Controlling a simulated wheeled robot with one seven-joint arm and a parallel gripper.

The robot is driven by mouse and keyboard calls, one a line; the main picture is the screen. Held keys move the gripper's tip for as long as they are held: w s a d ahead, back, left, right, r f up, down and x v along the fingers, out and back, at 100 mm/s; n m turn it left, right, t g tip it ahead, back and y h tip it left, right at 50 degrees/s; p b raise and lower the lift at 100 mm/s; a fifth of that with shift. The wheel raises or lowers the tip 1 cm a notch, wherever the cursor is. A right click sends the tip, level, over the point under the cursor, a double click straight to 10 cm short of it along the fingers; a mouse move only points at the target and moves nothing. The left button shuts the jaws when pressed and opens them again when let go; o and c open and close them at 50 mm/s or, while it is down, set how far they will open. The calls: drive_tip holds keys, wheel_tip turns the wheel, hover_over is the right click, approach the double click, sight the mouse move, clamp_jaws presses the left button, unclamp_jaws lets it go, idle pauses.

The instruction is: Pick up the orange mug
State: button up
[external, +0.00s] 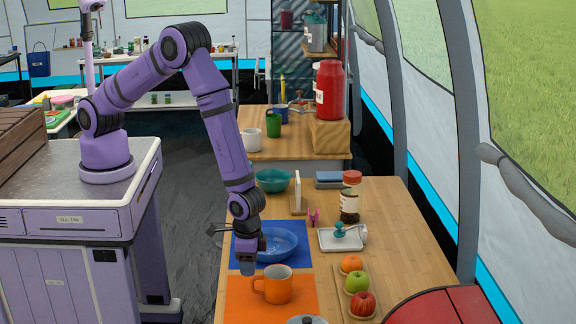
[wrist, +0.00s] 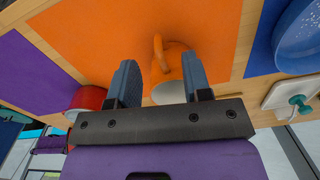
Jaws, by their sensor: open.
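The orange mug (external: 279,287) stands upright on an orange mat (external: 238,302) on the wooden table, its handle on the left side. My gripper (external: 248,268) points down just left of and behind the mug, close to its handle. In the wrist view the mug (wrist: 177,62) and its handle show between the two open fingers of my gripper (wrist: 159,62), with the right finger overlapping the mug body. Nothing is held. I cannot tell whether a finger touches the mug.
A blue bowl (external: 272,243) on a blue mat is behind the mug. A red pot (wrist: 86,102) shows left in the wrist view.

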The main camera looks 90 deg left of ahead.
sight(252, 288)
drive_tip(key=shift+w+f, duration=0.15)
drive_tip(key=shift+f, duration=1.7)
drive_tip(key=shift+w+f, duration=0.15)
drive_tip(key=shift+f, duration=1.65)
drive_tip(key=shift+c, duration=0.2)
clamp_jaws()
